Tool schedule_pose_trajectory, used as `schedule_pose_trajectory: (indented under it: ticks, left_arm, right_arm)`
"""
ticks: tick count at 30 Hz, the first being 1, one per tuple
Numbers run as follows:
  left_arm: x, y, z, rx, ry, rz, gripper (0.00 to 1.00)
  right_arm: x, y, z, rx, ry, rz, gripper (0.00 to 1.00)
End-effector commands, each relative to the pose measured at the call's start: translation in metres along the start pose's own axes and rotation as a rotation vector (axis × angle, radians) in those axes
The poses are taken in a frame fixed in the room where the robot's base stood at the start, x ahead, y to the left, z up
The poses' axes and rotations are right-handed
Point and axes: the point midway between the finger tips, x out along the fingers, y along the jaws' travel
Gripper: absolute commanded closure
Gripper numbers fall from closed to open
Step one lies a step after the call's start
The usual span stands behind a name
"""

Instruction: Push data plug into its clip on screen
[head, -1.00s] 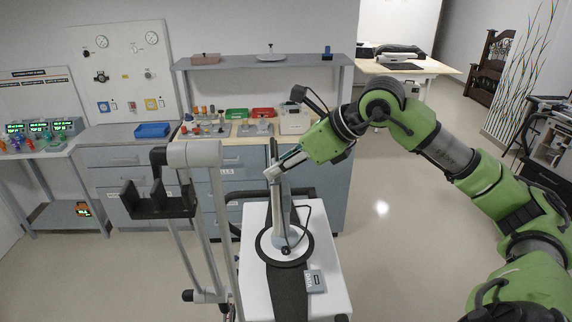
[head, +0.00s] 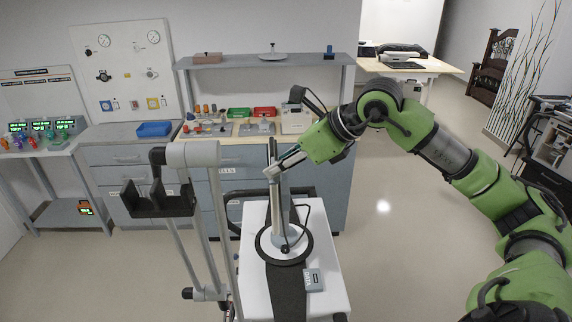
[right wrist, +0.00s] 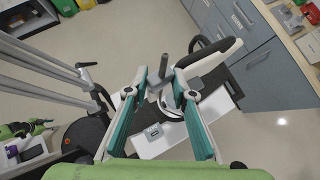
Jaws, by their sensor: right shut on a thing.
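In the head view my right gripper (head: 273,172) is at the upper end of the pale post (head: 279,215) on the white cart. A thin dark upright piece (head: 272,151), perhaps the screen seen edge-on, stands just above the fingertips. In the right wrist view the teal fingers (right wrist: 163,76) close around a small grey piece, which I take for the data plug; the fingers mostly hide it. A dark rod (right wrist: 163,64) sticks up at the fingertips. I cannot make out the clip. A black cable (head: 308,212) loops beside the post. My left gripper is not in view.
A stand with a black forked holder (head: 158,200) rises left of the cart (head: 330,290). A small grey box (head: 313,279) lies on the cart top. Behind are drawers (head: 232,185) and a shelf (head: 235,63). The floor to the right is clear.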

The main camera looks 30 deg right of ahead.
Motion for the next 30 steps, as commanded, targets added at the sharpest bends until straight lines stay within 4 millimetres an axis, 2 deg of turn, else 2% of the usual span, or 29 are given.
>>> schedule_pose_trajectory:
  ticks: [1, 30]
  left_arm:
    - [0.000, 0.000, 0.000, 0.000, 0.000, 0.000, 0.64]
    - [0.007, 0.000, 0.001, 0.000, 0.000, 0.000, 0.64]
  right_arm:
    - [-0.008, -0.010, 0.019, -0.007, -0.060, -0.030, 1.00]
    - [0.003, -0.010, 0.013, -0.006, -0.060, -0.028, 1.00]
